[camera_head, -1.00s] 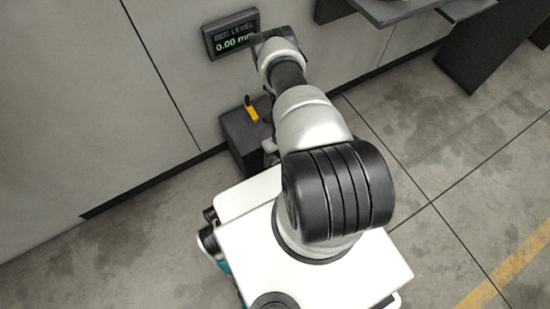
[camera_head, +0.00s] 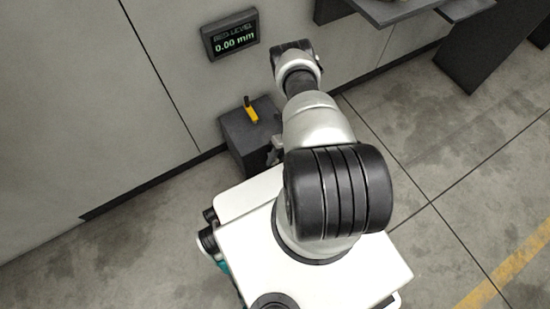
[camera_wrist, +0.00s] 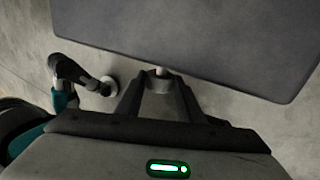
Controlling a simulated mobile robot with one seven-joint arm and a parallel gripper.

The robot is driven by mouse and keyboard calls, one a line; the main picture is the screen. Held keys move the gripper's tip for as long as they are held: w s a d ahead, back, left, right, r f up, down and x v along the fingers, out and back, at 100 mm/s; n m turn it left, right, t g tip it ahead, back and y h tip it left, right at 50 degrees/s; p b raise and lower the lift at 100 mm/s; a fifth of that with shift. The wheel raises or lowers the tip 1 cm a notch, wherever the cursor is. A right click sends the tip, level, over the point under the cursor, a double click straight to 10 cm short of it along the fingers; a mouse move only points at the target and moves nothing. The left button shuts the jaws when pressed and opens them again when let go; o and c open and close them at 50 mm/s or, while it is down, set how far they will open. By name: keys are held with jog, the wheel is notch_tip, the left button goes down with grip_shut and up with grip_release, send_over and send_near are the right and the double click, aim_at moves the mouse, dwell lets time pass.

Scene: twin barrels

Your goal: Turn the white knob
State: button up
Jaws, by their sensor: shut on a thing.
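In the wrist view my gripper (camera_wrist: 161,84) has its two dark fingers close together, shut on a small pale piece that shows between the tips, which I take to be the white knob (camera_wrist: 162,71). The piece is at the lower edge of a large dark grey panel (camera_wrist: 195,40). Most of the knob is hidden by the fingers. In the head view my arm covers most of the gripper, and the knob cannot be made out there.
A dark box (camera_head: 236,143) with a yellow lever (camera_head: 251,114) stands against the wall. A display (camera_head: 231,36) above it reads 0.00 mm. A dark shelf (camera_head: 385,10) is at the upper right. Bare floor (camera_head: 460,160) lies to the right.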

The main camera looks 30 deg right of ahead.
jog(key=shift+d+f+y, duration=0.1)
jog(key=shift+d+y, duration=0.05)
jog(key=shift+y, duration=0.5)
jog(key=shift+d+f+y, duration=0.1)
jog(key=shift+d+y, duration=0.05)
jog(key=shift+y, duration=0.5)
jog(key=shift+w+y, duration=0.1)
jog(key=shift+y, duration=0.2)
jog(key=o, duration=1.1)
jog(key=shift+c, duration=0.2)
jog(key=p+v, duration=0.2)
jog(key=v, duration=1.5)
jog(key=shift+r, duration=0.25)
